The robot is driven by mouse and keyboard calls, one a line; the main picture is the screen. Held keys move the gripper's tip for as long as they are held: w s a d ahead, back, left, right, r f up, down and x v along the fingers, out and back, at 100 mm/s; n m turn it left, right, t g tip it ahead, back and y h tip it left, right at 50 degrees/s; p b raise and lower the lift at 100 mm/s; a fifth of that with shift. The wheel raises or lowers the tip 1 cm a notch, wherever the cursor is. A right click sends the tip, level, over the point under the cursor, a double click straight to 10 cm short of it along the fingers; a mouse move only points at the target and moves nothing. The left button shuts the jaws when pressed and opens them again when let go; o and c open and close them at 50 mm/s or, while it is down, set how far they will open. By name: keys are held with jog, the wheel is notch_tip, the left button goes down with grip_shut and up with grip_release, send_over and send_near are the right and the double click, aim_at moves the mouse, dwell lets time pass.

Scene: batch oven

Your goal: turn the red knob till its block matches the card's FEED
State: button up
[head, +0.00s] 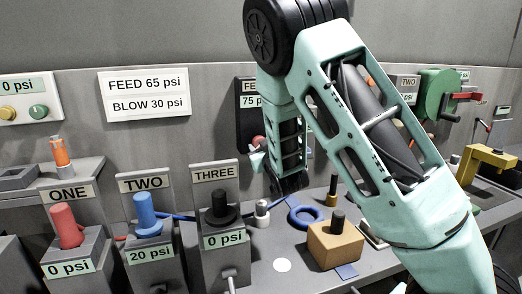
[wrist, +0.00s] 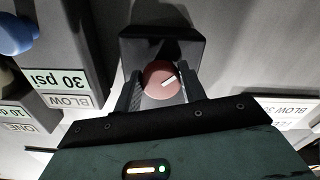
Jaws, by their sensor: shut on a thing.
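The white card (head: 145,93) on the back wall reads FEED 65 psi and BLOW 30 psi. The dark FEED block (head: 243,118) is partly behind my arm in the head view; its label shows "FE" and its readout starts with 75. Its red knob (head: 257,141) shows only in part there. In the wrist view the red knob (wrist: 157,88), with a white mark on its face, sits between the two fingers of my gripper (wrist: 160,90). My gripper is shut on the knob. The FEED readout cannot be seen in the wrist view.
A block (wrist: 68,80) labelled BLOW reads 30 psi beside the gripper in the wrist view. Blocks ONE (head: 68,268), TWO (head: 150,254) and THREE (head: 224,240) stand at the front left.

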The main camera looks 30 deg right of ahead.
jog(key=shift+d+n+b, duration=0.1)
jog(key=shift+n+b, duration=0.85)
jog(key=shift+n, duration=2.35)
jog(key=shift+r, duration=0.1)
jog(key=o, duration=1)
